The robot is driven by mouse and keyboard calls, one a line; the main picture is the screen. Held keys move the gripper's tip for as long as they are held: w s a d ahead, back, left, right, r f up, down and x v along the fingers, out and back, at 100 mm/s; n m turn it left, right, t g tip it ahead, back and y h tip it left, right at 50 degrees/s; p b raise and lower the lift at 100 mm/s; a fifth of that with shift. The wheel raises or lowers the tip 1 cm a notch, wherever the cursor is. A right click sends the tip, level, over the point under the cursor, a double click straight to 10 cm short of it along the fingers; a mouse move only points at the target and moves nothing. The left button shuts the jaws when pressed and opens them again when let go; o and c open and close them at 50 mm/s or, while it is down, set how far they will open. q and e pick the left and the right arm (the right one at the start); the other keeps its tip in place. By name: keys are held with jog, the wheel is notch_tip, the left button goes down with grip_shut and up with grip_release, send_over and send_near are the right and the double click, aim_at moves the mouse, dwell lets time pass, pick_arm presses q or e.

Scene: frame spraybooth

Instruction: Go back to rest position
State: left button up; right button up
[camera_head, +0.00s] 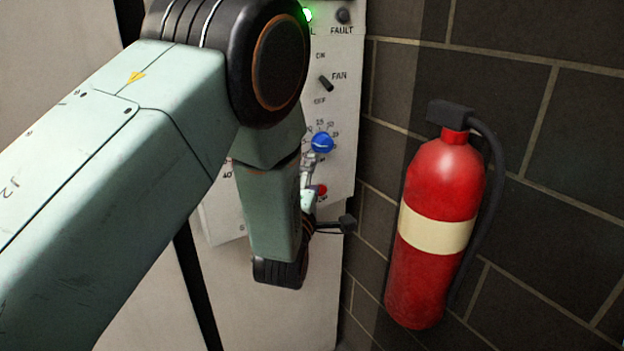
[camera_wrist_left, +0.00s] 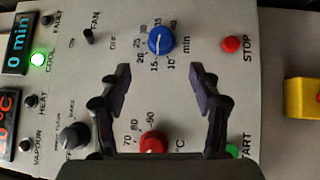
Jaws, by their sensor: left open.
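My left gripper (camera_wrist_left: 160,80) is open and empty in the left wrist view, its two dark fingers apart in front of the control panel (camera_wrist_left: 190,15). The blue minutes knob (camera_wrist_left: 161,40) lies just beyond the fingertips, and the red °C knob (camera_wrist_left: 152,142) shows between the finger bases. I see no finger closed on either knob. In the head view my left arm comes in from the left and hides much of the panel (camera_head: 352,60). Only a small part of the left gripper (camera_head: 309,172) shows there, just below the blue knob (camera_head: 322,142). My right gripper is in neither view.
A red fire extinguisher (camera_head: 432,270) hangs on the dark block wall (camera_head: 560,190) right of the panel. The wrist view shows a red STOP button (camera_wrist_left: 231,43), a partly hidden green START button (camera_wrist_left: 232,151), a fan switch (camera_wrist_left: 88,37) and a yellow box (camera_wrist_left: 300,85).

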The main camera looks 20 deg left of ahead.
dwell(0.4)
pick_arm(q)
jog(key=s+f+m+g+h+b, duration=0.1)
jog(key=s+f+m+g, duration=0.2)
jog(key=s+f+m, duration=0.35)
jog(key=s+a+f+m+g+b, duration=0.1)
jog(key=s+f+m+g, duration=0.3)
jog(key=f, duration=0.6)
jog(key=s+f+m+g+h+b, duration=0.1)
jog(key=s+f+m+g, duration=0.2)
jog(key=s+f+m, duration=0.35)
jog(key=s+f+g+b, duration=0.2)
jog(key=s+f, duration=0.4)
jog(key=s, duration=0.3)
jog(key=s+f+m+g+b, duration=0.1)
jog(key=s+f+g, duration=0.3)
jog(key=s, duration=0.5)
jog(key=s+f+m+g+b, duration=0.1)
jog(key=s+f+g+b, duration=0.1)
jog(key=s+f, duration=0.6)
jog(key=shift+s+a+g+b, duration=0.35)
jog(key=shift+s+g, duration=0.25)
jog(key=shift+s, duration=0.2)
jog(key=shift+f, duration=0.1)
jog(key=shift+a, duration=0.1)
